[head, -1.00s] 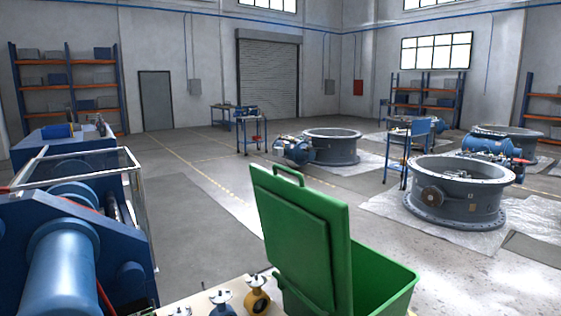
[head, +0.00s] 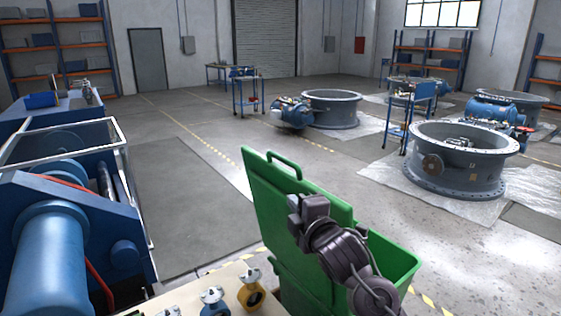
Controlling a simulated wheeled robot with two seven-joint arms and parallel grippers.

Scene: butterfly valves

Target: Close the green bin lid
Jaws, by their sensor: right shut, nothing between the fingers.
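The green bin (head: 392,262) stands at the lower middle right of the head view. Its green lid (head: 270,205) is open, standing nearly upright and leaning back a little, with a loop handle (head: 284,163) on its top edge. My right gripper (head: 300,212) is shut and empty, in front of the lid's face. I cannot tell whether it touches the lid. My right arm hides part of the lid and of the bin. My left gripper is out of view.
A bench (head: 180,303) with small valves, including a yellow one (head: 251,292), is left of the bin. A large blue machine (head: 60,250) fills the lower left. Large grey valve rings (head: 460,165) lie on the floor behind. Open floor (head: 300,150) lies beyond the lid.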

